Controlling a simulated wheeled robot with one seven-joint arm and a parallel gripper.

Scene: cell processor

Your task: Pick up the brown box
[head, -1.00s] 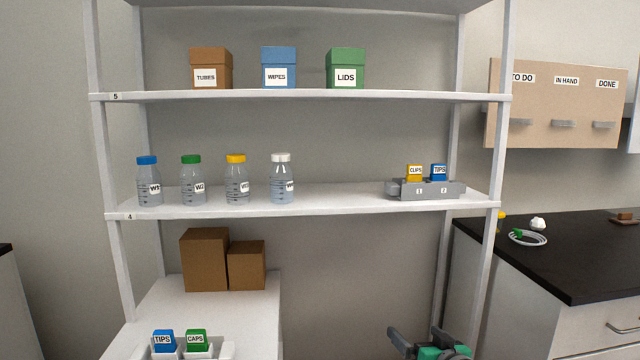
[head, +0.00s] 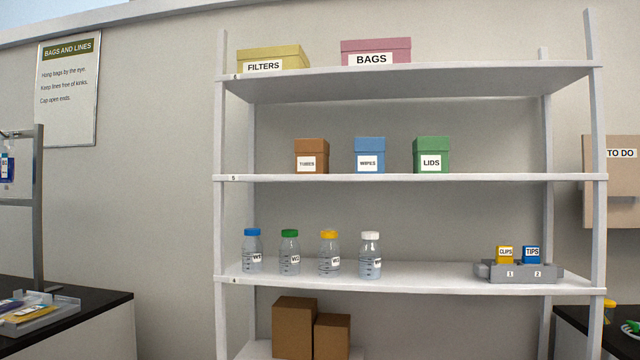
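A brown box labelled TUBES (head: 311,153) stands at the left of shelf 5, with a lid on it. Two plain brown cardboard boxes stand side by side on the surface below shelf 4: a taller one (head: 294,328) on the left and a shorter one (head: 332,337) on the right. The bottom of the picture cuts close to their lower parts. My gripper is not in view now.
Shelf 5 (head: 500,178) also holds a blue WIPES box (head: 369,154) and a green LIDS box (head: 431,154). Several bottles and a grey two-slot holder (head: 518,272) stand on shelf 4. FILTERS (head: 272,59) and BAGS (head: 376,51) boxes are on shelf 6.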

